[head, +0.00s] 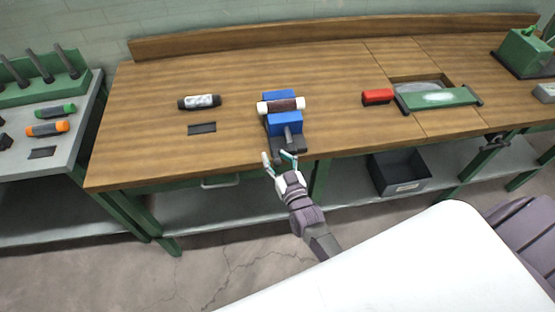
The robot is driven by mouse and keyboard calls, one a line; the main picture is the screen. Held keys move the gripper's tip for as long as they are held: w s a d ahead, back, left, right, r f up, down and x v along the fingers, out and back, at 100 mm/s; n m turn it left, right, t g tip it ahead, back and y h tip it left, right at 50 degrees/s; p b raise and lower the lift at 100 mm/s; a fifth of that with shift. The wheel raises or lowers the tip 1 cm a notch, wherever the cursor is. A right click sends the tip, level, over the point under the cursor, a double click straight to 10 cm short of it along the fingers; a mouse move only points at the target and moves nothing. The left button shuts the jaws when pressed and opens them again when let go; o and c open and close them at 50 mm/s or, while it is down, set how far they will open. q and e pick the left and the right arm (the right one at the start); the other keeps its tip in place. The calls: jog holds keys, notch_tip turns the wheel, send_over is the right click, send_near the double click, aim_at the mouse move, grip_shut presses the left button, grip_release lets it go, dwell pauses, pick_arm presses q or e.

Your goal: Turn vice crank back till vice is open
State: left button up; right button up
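The blue vice (285,124) stands at the front edge of the wooden workbench. A brown cylinder with white ends (281,105) lies across between its two blue jaws. A grey screw part (289,137) runs from the front jaw toward the bench edge over a dark base. I cannot clearly make out the crank handle at this size. My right gripper (278,158) is just in front of the vice, at the bench edge, with its fingers spread. I see nothing held between them. My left gripper is out of view.
A dark bin (398,174) sits on the lower shelf. A grey tool table (75,143) stands at left.

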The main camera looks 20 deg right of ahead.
jog(key=shift+w+a+f, duration=0.1)
jog(key=shift+w, duration=0.05)
jog(key=shift+s+a, duration=0.1)
jog(key=shift+s, duration=0.3)
jog(key=s, duration=1.1)
jog(key=shift+s+a+f, duration=0.15)
jog(key=shift+s+f, duration=0.05)
jog(key=s+a+f+n+g+y+b, duration=0.15)
jog(key=s+f+g, duration=0.3)
jog(key=f, duration=1.05)
jog(key=s+a+f+n+g+y+b, duration=0.1)
jog(key=s+f+g+b, duration=0.4)
jog(key=f, duration=0.9)
jog(key=s+d+f+g+b, duration=0.1)
jog(key=s+f+g, duration=0.3)
jog(key=s+f, duration=0.5)
jog(key=s+d+f+g+h+b, duration=0.1)
jog(key=s+d+f+g, duration=0.2)
jog(key=s+f, duration=0.6)
jog(key=s+g, duration=0.1)
jog(key=s, duration=0.5)
jog(key=shift+s+d+f, duration=0.3)
jog(key=shift+d+f, duration=0.05)
jog(key=shift+d, duration=0.05)
